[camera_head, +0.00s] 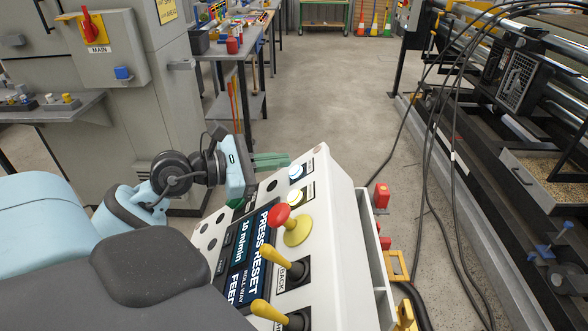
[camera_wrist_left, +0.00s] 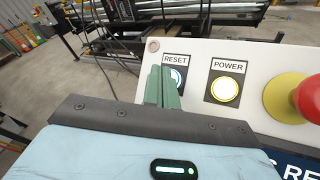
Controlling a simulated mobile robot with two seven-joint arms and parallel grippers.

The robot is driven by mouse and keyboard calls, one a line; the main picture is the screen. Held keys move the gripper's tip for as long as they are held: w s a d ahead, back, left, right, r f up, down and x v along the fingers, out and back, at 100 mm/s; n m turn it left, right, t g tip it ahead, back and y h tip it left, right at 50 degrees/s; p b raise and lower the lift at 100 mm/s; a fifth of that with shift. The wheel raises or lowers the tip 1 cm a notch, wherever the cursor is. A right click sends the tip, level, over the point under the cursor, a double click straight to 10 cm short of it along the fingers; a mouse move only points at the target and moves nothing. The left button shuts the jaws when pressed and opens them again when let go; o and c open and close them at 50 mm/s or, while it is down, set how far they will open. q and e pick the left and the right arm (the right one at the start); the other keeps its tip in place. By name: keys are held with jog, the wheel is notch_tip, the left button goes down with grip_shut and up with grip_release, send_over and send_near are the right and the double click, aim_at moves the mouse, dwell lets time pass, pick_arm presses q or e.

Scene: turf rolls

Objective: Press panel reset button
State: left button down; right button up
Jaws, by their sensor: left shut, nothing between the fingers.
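The white control panel (camera_head: 350,235) stands in front of me. Its display (camera_head: 250,245) reads "PRESS RESET". The reset button (camera_head: 296,172) is round and lit bluish white, near the panel's far edge. In the left wrist view the reset button (camera_wrist_left: 178,77) sits under the RESET label, its left side covered by my green fingers. My left gripper (camera_head: 287,160) is shut and empty, its fingertips beside the reset button. In the left wrist view the left gripper (camera_wrist_left: 162,70) points at the panel; I cannot tell whether it touches. My right gripper is not in view.
The lit yellowish power button (camera_head: 295,196) is close to the reset button. A red mushroom button (camera_head: 279,215) and yellow levers (camera_head: 275,257) stand up from the panel. A grey cabinet (camera_head: 130,120) is behind my left arm. Dark cables (camera_head: 455,130) hang at right.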

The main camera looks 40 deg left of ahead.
pick_arm(q)
jog(key=shift+f, duration=0.15)
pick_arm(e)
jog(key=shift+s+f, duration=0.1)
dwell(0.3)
pick_arm(q)
jog(key=shift+w+d+f, duration=0.2)
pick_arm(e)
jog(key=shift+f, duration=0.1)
pick_arm(q)
jog(key=shift+w+d+f+b, duration=0.15)
jog(key=shift+d+f+b, duration=0.05)
jog(key=shift+f+b, duration=0.15)
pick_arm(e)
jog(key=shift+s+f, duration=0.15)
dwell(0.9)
pick_arm(q)
jog(key=shift+s+a+r+p, duration=0.3)
jog(key=shift+s+a+r, duration=0.1)
jog(key=shift+r, duration=0.25)
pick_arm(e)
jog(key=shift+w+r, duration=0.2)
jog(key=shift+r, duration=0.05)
